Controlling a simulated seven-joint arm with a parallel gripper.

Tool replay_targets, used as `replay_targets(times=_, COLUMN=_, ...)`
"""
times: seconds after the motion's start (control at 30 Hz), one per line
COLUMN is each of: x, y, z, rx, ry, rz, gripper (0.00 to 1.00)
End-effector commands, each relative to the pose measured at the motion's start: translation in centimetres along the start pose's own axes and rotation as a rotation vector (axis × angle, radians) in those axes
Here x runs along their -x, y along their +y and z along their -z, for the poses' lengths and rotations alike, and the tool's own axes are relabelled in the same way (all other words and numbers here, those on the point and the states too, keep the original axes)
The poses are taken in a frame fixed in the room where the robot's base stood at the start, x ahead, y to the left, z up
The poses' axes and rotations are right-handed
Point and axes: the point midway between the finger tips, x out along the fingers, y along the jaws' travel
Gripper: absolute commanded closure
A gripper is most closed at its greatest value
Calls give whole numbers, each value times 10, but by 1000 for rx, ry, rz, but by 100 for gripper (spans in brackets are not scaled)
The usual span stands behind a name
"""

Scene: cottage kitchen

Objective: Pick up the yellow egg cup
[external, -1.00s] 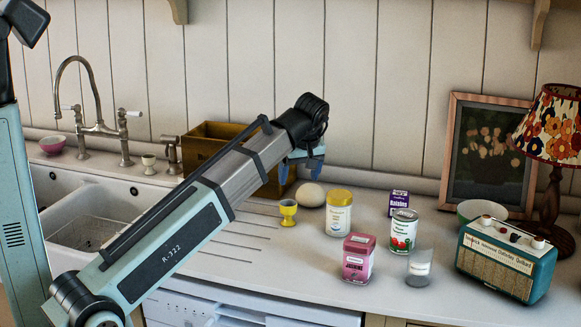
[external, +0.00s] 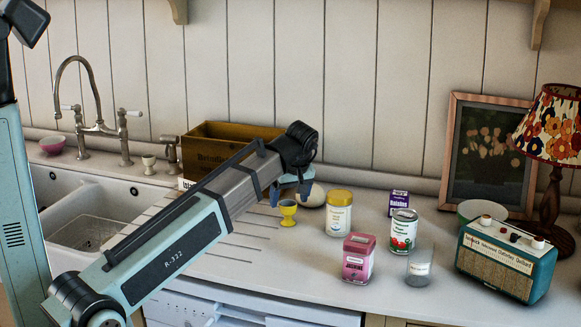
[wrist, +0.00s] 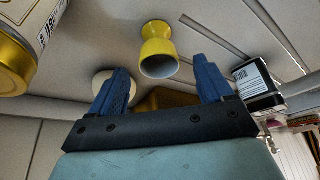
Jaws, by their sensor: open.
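The yellow egg cup (external: 288,213) stands upright on the white counter, just in front of the pale egg. In the wrist view the egg cup (wrist: 157,45) is ahead of my gripper, its wide open end facing the camera. My gripper (external: 291,191) is above and slightly behind the egg cup in the external view. In the wrist view its two blue fingers are spread apart, with the egg cup lined up between and beyond their tips. Nothing is held between them.
The egg (external: 312,194) is close beside the cup. A yellow-lidded tin (external: 339,213) stands to the right, with a pink tin (external: 357,258), a tomato can (external: 403,230) and a glass (external: 418,268) further on. A wooden crate (external: 222,145) is behind.

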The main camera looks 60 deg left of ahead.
Motion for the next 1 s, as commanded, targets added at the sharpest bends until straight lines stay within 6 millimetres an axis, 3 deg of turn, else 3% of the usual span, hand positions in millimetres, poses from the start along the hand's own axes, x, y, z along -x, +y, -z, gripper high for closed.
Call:
replay_targets(times=0.5, x=-48, y=0, z=-2, rx=0, ry=-1, rz=0, gripper=20)
replay_targets(times=0.77, x=-51, y=0, z=-2, rx=0, ry=0, rz=-1, gripper=20)
replay_targets(times=1.0, x=-51, y=0, z=-2, rx=0, ry=0, rz=0, gripper=41)
